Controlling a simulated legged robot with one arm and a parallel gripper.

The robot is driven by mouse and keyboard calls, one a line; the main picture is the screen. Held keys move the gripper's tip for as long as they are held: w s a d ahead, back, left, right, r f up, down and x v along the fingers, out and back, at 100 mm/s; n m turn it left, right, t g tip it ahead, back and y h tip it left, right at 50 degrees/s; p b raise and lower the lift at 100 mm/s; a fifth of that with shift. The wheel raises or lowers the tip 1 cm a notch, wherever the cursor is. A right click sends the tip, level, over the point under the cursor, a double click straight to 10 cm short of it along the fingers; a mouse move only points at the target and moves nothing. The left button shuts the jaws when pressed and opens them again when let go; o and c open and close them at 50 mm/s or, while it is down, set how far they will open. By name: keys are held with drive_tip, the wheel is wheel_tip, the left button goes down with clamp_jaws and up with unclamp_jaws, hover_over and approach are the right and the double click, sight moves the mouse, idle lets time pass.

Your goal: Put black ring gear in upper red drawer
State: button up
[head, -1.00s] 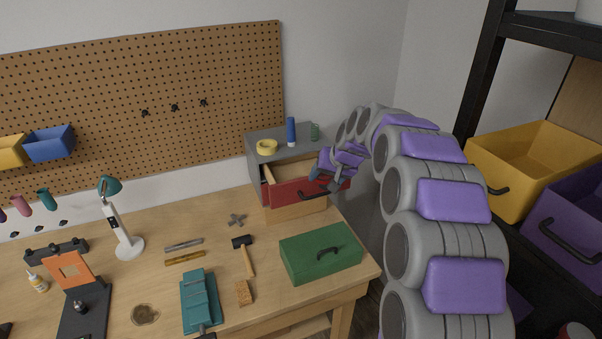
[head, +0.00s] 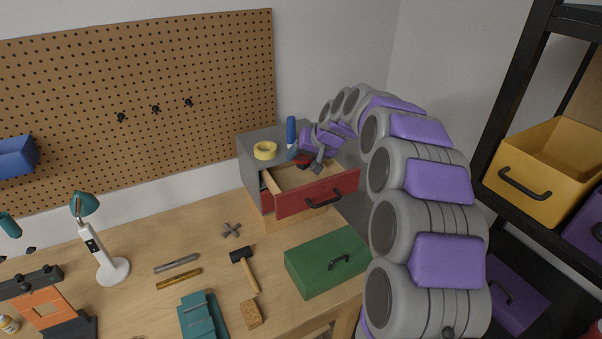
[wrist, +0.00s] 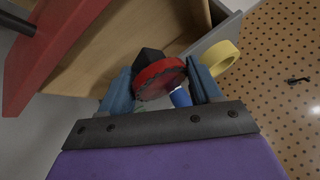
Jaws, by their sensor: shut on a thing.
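The red drawer (head: 300,200) is open below the top of the grey cabinet, with its black handle facing out. Its bare wooden inside shows. The drawer front (wrist: 60,40) is at the upper left of the wrist view. My gripper (head: 308,163) is over the back part of the open drawer. In the wrist view, its blue fingers (wrist: 164,88) close around a round red-rimmed piece with a dark face (wrist: 158,78). A black block-like part (wrist: 148,57) shows just behind it. I cannot clearly make out a black ring gear shape.
A yellow tape roll (head: 265,150) and a blue cylinder (head: 291,131) stand on the grey cabinet (head: 252,165). A green box (head: 325,262), a hammer (head: 245,268) and several tools lie on the bench. A black shelf with yellow and purple bins is at right.

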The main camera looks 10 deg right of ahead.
drive_tip(key=f, duration=0.1)
drive_tip(key=d+f, duration=0.1)
drive_tip(key=f, duration=0.1)
drive_tip(key=d+f, duration=0.1)
drive_tip(key=shift+d+f+b, duration=0.2)
drive_tip(key=shift+f+b, duration=0.15)
drive_tip(key=shift+f, duration=0.05)
drive_tip(key=shift+a, duration=0.95)
drive_tip(key=shift+a+f, duration=0.1)
drive_tip(key=shift+d+f, duration=0.4)
drive_tip(key=shift+d, duration=0.35)
drive_tip(key=shift+s+d+f, duration=0.1)
drive_tip(key=shift+s+d, duration=0.05)
drive_tip(key=o, duration=1.3)
drive_tip(key=shift+a+f, duration=0.2)
drive_tip(key=shift+a, duration=0.15)
drive_tip(key=shift+c, duration=0.2)
drive_tip(key=shift+s, duration=0.1)
